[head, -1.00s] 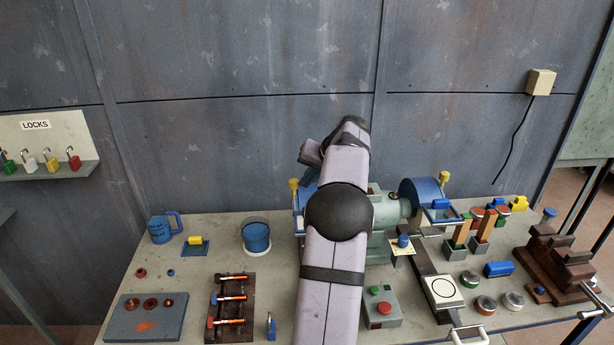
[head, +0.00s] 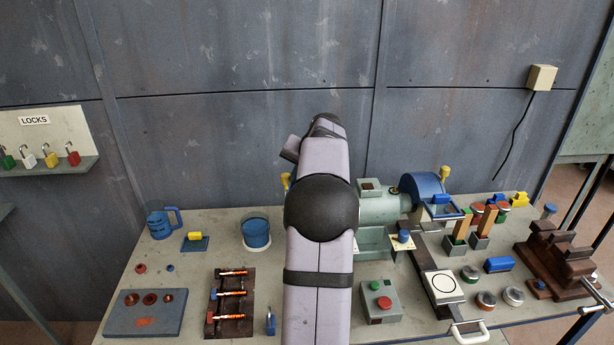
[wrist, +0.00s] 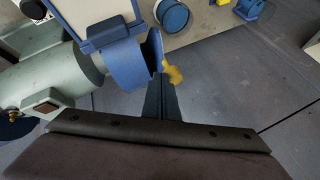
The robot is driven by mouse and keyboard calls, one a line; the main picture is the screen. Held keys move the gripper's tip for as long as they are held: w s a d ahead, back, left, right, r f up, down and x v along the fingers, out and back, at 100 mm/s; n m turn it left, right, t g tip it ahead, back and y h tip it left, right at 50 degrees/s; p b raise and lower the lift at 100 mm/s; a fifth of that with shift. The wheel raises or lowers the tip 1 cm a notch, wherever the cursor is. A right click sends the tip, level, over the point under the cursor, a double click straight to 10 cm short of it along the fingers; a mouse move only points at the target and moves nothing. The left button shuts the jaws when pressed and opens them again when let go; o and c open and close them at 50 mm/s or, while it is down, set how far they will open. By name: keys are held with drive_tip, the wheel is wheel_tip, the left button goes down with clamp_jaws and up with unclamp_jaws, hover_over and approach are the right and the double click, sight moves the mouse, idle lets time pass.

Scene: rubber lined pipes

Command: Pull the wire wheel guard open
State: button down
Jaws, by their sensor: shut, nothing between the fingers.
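The bench grinder (head: 380,207) has a pale green motor body, which also fills the left of the wrist view (wrist: 48,80). The blue guard (wrist: 130,68) at its left end shows in the wrist view, with a yellow knob (wrist: 172,75) at its edge. In the head view my arm hides most of this guard, and only a bit of the yellow knob (head: 286,181) shows. My gripper (wrist: 160,80) is shut and empty, its tips right beside the guard's edge and the yellow knob. I cannot tell whether they touch. The fingers are hidden in the head view.
The other blue guard (head: 422,192) stands at the grinder's right. A blue bucket (head: 256,234) stands left of my arm. In front are a push-button box (head: 380,302) and a rack of orange-tipped rods (head: 231,304). A wall stands close behind.

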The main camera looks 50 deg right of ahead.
drive_tip(key=w+a+m+g+h+p, duration=0.2)
drive_tip(key=w+m+p, duration=0.3)
drive_tip(key=w+p, duration=0.6)
drive_tip(key=w, duration=0.5)
drive_tip(key=shift+w+a+h, duration=0.3)
drive_tip(key=shift+a+h, duration=0.05)
drive_tip(key=shift+h, duration=0.05)
drive_tip(key=shift+s+a+f+b, duration=0.1)
drive_tip(key=shift+a+f+b, duration=0.1)
drive_tip(key=shift+b, duration=0.3)
drive_tip(key=s+a+r+b, duration=0.1)
drive_tip(key=a+r+b, duration=0.7)
drive_tip(key=a, duration=0.1)
drive_tip(key=shift+s+r+b, duration=0.2)
drive_tip(key=shift+s+b, duration=0.05)
drive_tip(key=shift+b, duration=0.15)
idle(0.4)
